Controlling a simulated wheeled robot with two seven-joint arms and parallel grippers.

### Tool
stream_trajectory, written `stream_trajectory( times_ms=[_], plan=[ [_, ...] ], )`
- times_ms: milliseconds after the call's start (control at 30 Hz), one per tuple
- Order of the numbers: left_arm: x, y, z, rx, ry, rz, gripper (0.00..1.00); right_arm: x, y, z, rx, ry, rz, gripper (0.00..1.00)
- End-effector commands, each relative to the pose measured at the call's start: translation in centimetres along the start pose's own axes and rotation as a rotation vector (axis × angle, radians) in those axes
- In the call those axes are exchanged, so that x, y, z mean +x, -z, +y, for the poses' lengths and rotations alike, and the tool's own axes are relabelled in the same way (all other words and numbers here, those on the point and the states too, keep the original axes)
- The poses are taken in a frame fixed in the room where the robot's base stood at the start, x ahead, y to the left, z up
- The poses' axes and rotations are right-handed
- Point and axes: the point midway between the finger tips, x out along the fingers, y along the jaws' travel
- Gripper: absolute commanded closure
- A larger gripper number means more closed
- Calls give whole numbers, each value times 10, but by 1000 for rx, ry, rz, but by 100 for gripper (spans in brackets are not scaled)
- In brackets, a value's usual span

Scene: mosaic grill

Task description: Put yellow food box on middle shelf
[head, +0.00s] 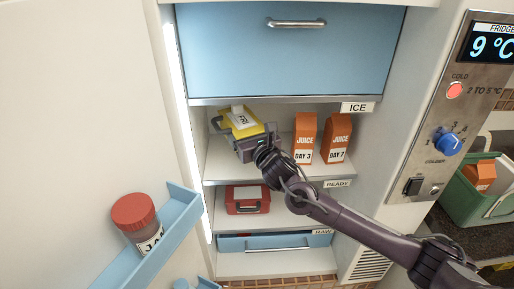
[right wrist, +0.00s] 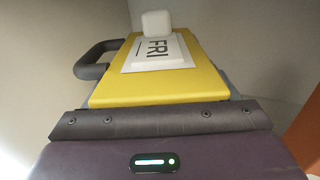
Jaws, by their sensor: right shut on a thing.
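The yellow food box (head: 240,122) has a yellow lid, a grey body, a side handle and a white "FRI" tag. My right gripper (head: 255,145) is shut on it, inside the open fridge, at the left of the compartment above the shelf marked READY (head: 290,178). I cannot tell whether the box touches that shelf. In the right wrist view the yellow box (right wrist: 160,85) lies just beyond the dark jaw (right wrist: 160,122); its lower part is hidden. My left gripper is not in view.
Juice cartons (head: 305,138) and (head: 338,138) stand right of the yellow box. A red box (head: 247,199) sits on the shelf below. A blue drawer (head: 290,50) is above. The open door at left carries a blue rack (head: 150,255) with a jar (head: 137,220).

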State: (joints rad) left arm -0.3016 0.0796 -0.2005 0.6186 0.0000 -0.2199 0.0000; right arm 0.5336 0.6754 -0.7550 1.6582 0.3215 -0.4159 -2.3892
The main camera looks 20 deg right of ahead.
Motion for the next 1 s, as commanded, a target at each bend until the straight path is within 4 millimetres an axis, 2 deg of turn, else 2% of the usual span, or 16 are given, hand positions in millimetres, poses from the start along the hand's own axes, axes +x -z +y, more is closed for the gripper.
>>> stream_trajectory(
  times_ms=[500, 867, 900, 1000],
  plan=[
    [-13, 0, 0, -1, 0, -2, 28, 0, 60, 0, 1, 2, -7, 53],
    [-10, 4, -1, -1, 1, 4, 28, 0, 65, 0, 1, 1, -9, 53],
    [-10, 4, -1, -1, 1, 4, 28, 0, 68, 0, 0, 1, -5, 19],
    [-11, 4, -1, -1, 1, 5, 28, 0, 67, 0, 0, 1, -4, 6]
  ],
)
